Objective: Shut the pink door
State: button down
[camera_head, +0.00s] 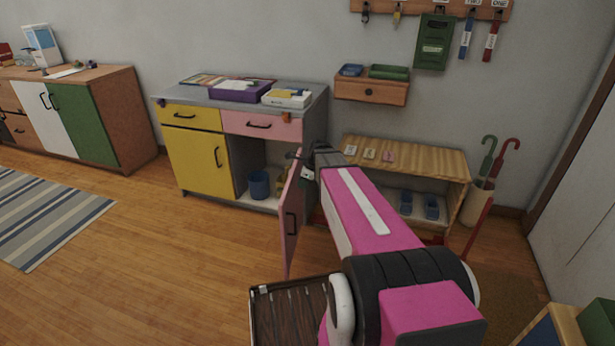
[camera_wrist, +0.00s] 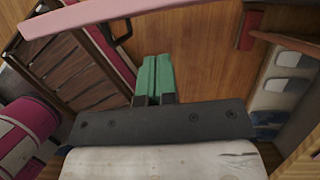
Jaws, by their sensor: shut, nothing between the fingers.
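The pink door (camera_head: 293,210) stands open, swung out from the lower right of the grey cabinet (camera_head: 318,120). Its dark handle (camera_head: 291,222) is on the face toward the right. In the wrist view the pink door (camera_wrist: 95,14) shows as a long pale edge across the top, with its dark handle (camera_wrist: 115,34) below that edge. My gripper (camera_wrist: 155,60) has its green fingers together and empty, on the handle side of the door. A gap shows between fingertips and door edge in that view; depth is hard to tell. In the head view my pink arm hides the fingers.
The open compartment holds a blue cup (camera_head: 259,184). A yellow door (camera_head: 200,160) beside it is shut. A wooden shoe bench (camera_head: 440,162) stands close to the right of my arm.

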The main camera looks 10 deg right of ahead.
aim_at(290, 191)
jog(key=a, duration=0.1)
jog(key=w+a, duration=0.1)
jog(key=a, duration=0.1)
jog(key=shift+w+a+r, duration=0.1)
jog(key=shift+r, duration=0.05)
dwell(0.3)
